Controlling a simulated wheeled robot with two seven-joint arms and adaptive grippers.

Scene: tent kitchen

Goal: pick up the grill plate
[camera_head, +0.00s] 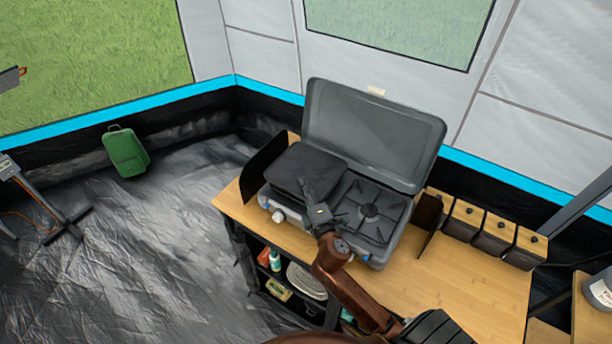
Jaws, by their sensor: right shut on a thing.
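The grill plate (296,170) is a dark, flat, square slab on the left half of the grey camping stove (378,247). My right gripper (306,190) reaches in from the lower right and is shut on the plate's near right edge. Its fingertips are dark against the dark plate, so the exact contact is hard to see. The plate looks slightly tilted over the stove; I cannot tell whether it is clear of it. My left gripper is not in view.
The stove's lid (372,132) stands open behind. A bare burner (370,211) is right of the plate. Dark boxes with wooden lids (495,236) line the wooden counter's (450,290) right back. Shelves below hold small goods. A green case (126,151) stands on the floor at left.

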